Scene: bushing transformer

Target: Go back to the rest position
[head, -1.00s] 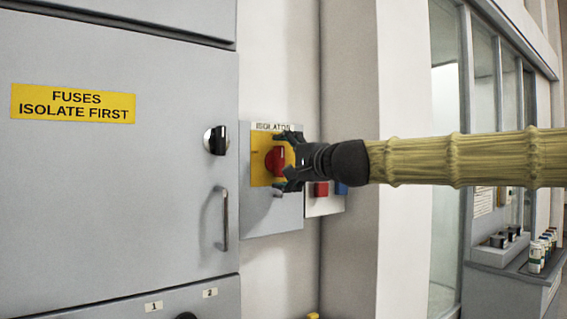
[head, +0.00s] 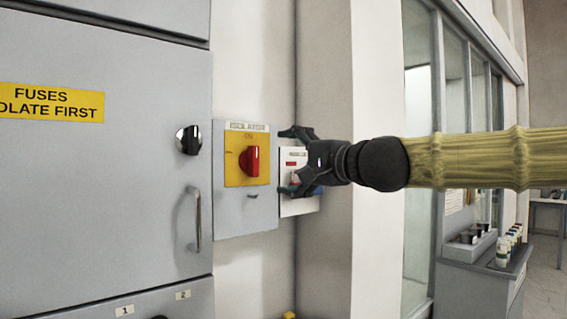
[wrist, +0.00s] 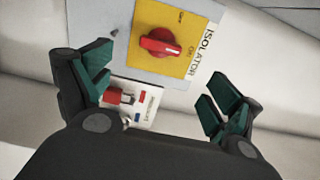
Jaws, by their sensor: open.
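My gripper (head: 296,162) is open and empty. In the head view it is in front of the small white panel to the right of the isolator, apart from the isolator's red knob. The red isolator knob (head: 250,161) sits on a yellow plate (head: 236,173) on a grey box. In the wrist view the red knob (wrist: 160,42) lies ahead, beyond and between the green-padded fingers (wrist: 160,95), with nothing between them. My yellow-sleeved arm reaches in from the right in the head view.
A grey cabinet (head: 95,215) with a black knob (head: 188,140) and a handle (head: 195,220) stands at left. The white panel (head: 297,208) with red buttons is partly hidden by my gripper. Windows and a bench (head: 480,270) with bottles are at right.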

